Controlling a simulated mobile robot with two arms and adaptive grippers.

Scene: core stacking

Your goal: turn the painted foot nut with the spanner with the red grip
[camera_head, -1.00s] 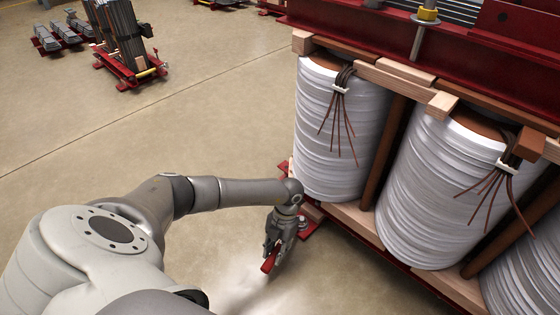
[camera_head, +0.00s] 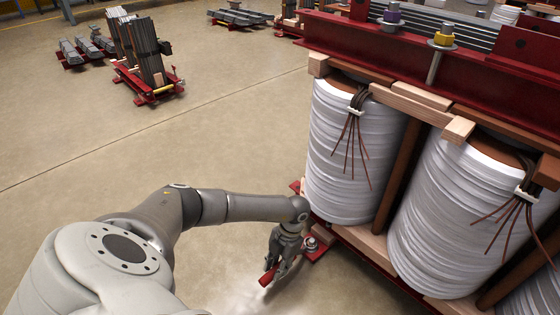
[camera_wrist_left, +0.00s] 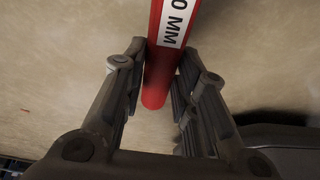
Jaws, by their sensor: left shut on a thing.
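My left gripper (camera_head: 279,262) is low beside the left front foot of the red-framed core. It is shut on the red grip of the spanner (camera_head: 268,275). In the left wrist view the red grip (camera_wrist_left: 160,75) runs between the two fingers and carries a white label ending in "0 MM". The spanner's head is hidden in both views. A foot nut (camera_head: 311,243) shows on the red foot plate, just right of my gripper. It is too small to tell its paint or whether the spanner sits on it. My right gripper is not in view.
White-wrapped coils (camera_head: 352,150) stand close to the right of my arm, with loose brown leads. The red upper beam (camera_head: 400,60) bears purple and yellow nuts. A red stand with stacked plates (camera_head: 145,60) is far left. The floor between is clear.

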